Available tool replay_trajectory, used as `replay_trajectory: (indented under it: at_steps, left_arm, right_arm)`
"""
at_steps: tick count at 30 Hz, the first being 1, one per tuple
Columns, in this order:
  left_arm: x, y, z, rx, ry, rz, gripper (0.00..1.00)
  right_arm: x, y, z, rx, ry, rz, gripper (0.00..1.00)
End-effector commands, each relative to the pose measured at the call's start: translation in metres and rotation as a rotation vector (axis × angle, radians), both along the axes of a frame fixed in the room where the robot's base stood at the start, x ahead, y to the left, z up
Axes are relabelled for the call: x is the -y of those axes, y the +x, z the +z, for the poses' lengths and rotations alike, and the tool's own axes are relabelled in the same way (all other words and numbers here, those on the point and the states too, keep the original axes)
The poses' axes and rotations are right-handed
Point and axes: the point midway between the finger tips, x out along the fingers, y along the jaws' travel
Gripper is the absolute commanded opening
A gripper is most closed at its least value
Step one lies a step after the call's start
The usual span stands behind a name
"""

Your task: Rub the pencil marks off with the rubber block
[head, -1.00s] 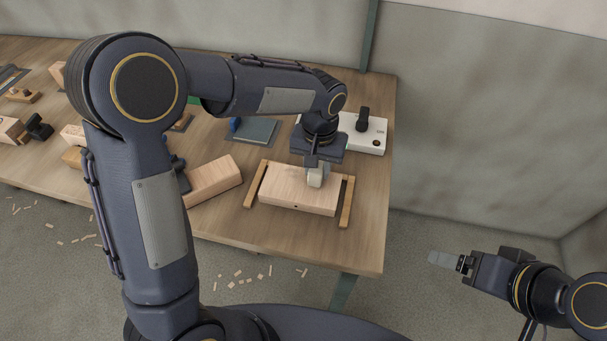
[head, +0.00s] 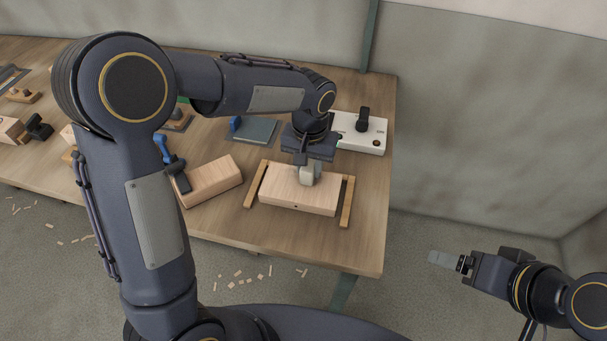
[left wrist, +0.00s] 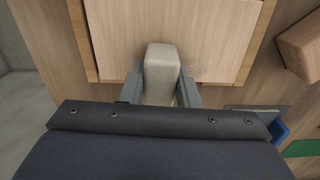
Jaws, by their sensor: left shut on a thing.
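The rubber block (left wrist: 161,70) is pale grey-white and held between the fingers of my left gripper (left wrist: 161,90), which is shut on it. In the head view the left gripper (head: 308,172) points down over the pale wooden block (head: 290,195), with the rubber at its top face, towards the back. Faint grey smudges (left wrist: 190,70) show on the wood beside the rubber in the left wrist view. I cannot tell whether the rubber touches the wood. My right gripper (head: 452,261) is off to the right, clear of the bench; its jaw state is not clear.
Two wooden strips flank the block, one at left (head: 255,185) and one at right (head: 347,202). A white box (head: 372,140) with a black knob stands behind. The front right bench top is clear.

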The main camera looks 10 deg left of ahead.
Motion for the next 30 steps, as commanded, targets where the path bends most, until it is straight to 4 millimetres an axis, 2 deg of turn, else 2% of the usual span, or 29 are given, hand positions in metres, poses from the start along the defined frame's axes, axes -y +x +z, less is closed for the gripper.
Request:
replay_trajectory:
  at_steps: [8, 17, 30]
  left_arm:
    - [0.021, -0.001, 0.001, 0.0, -0.001, -0.002, 0.01]
    - [0.021, -0.001, 0.002, 0.0, -0.001, 0.0, 0.01]
    - [0.021, -0.001, 0.014, 0.0, -0.001, 0.0, 0.01]
  right_arm:
    - [0.0, 0.0, 0.002, 0.0, 0.0, 0.0, 0.82]
    - [0.0, 0.0, 0.002, 0.0, 0.0, 0.0, 0.82]
    - [0.0, 0.0, 0.012, 0.0, 0.0, 0.0, 0.82]
